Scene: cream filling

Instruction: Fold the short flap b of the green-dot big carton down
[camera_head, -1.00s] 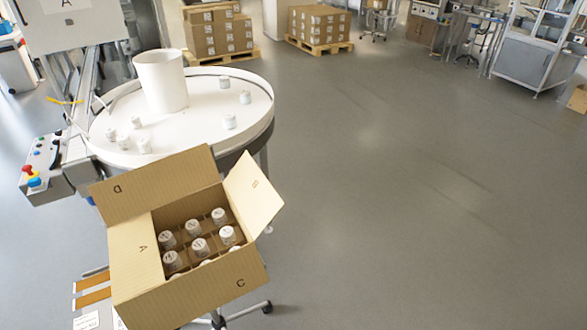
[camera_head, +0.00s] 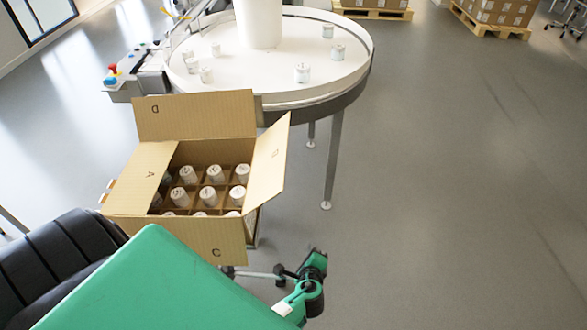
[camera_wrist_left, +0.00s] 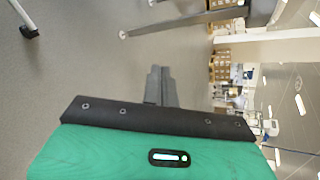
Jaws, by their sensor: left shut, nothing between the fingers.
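The big carton (camera_head: 150,215) stands open below the round table, with several white-capped bottles (camera_head: 208,196) in its dividers. Short flap B (camera_head: 268,165) is raised along the right side and leans outward. Flap A (camera_head: 148,175) lies low at the left side, and the bottles beside its edge are partly hidden. Flap D (camera_head: 195,115) stands up at the back. Flap C (camera_head: 205,236) slopes outward at the front, partly behind my green arm. My left gripper (camera_head: 316,262) is to the right of the carton, apart from flap B. Its fingers (camera_wrist_left: 158,86) are together and empty. No green dot is visible.
The white round table (camera_head: 285,80) with several bottles stands just behind the carton; its leg (camera_head: 333,170) is to the right. The stand's wheeled foot (camera_head: 255,274) is below the carton. Open floor lies to the right. Stacked cartons (camera_head: 500,12) are far back.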

